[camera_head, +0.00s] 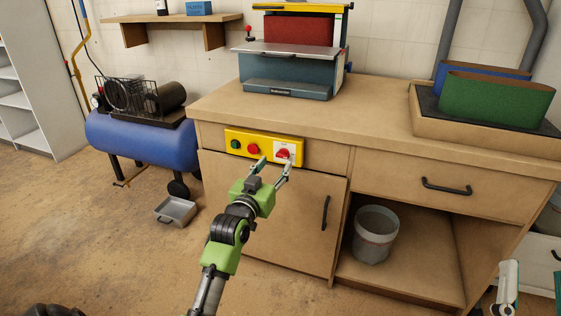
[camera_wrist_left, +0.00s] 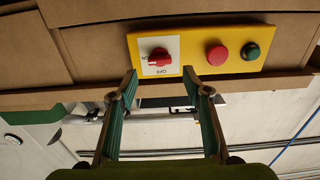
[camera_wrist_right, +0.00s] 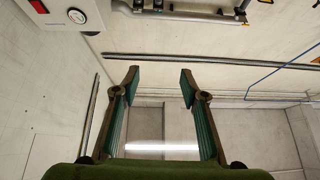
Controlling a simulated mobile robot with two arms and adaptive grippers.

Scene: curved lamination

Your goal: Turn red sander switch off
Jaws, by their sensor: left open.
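The red sander switch (camera_head: 283,153) is a rotary knob on a white plate at the right end of a yellow panel (camera_head: 233,135) on the workbench front. In the left wrist view the red knob (camera_wrist_left: 159,57) shows upside down, with ON and OFF lettering beside it; its handle lies roughly sideways there. My left gripper (camera_head: 275,165) is open, its two fingers pointing at the panel. In the left wrist view its fingertips (camera_wrist_left: 160,76) are spread on either side below the knob, apart from it. My right gripper (camera_wrist_right: 159,76) is open and empty, away from the panel.
A red button (camera_wrist_left: 217,55) and a green button (camera_wrist_left: 251,51) sit on the same panel. The sander (camera_head: 290,75) stands on the workbench (camera_head: 365,105). A cabinet door handle (camera_head: 325,212) and a grey bucket (camera_head: 376,234) are lower right.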

